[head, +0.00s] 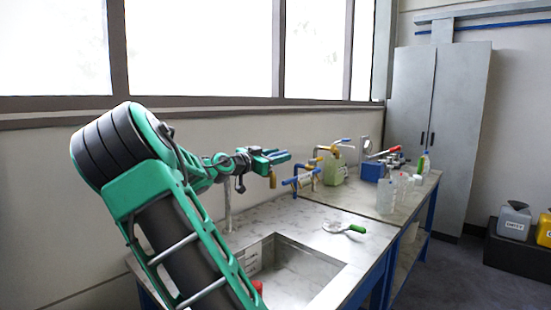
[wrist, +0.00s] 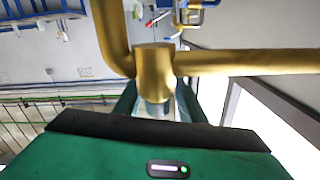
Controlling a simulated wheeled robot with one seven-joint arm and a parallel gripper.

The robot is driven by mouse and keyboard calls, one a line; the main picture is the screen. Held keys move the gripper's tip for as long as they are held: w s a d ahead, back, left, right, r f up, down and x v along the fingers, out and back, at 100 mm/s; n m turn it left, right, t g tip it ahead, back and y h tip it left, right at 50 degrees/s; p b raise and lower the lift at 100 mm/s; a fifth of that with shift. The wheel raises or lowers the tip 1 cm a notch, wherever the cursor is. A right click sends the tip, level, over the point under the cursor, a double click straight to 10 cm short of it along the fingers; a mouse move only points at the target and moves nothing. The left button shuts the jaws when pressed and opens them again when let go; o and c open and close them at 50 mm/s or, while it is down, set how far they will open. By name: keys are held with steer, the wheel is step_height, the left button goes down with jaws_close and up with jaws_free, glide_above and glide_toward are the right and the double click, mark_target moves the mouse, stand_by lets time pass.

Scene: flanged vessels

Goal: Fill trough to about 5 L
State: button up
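The trough (head: 290,272) is a rectangular basin sunk in the marbled bench top; only part of its inside shows, and I cannot read a water level. My gripper (head: 288,155) is above the bench, behind the trough. A brass tap part (head: 272,178) hangs just below the fingers. In the wrist view a brass fitting (wrist: 155,72) with pipes running up and right sits in front of my gripper (wrist: 158,108). The fingers are apart, with a grey stem between them; contact with the stem is not clear. My arm hides the trough's left side.
Other taps with blue and red handles (head: 302,180) stand along the back of the bench. A green-handled glass item (head: 345,228) lies right of the trough. Bottles (head: 387,195), a blue box (head: 374,170) and a green container (head: 335,169) stand farther right. The window wall is close behind.

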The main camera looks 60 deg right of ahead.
steer(key=shift+d, duration=0.3)
jaws_close()
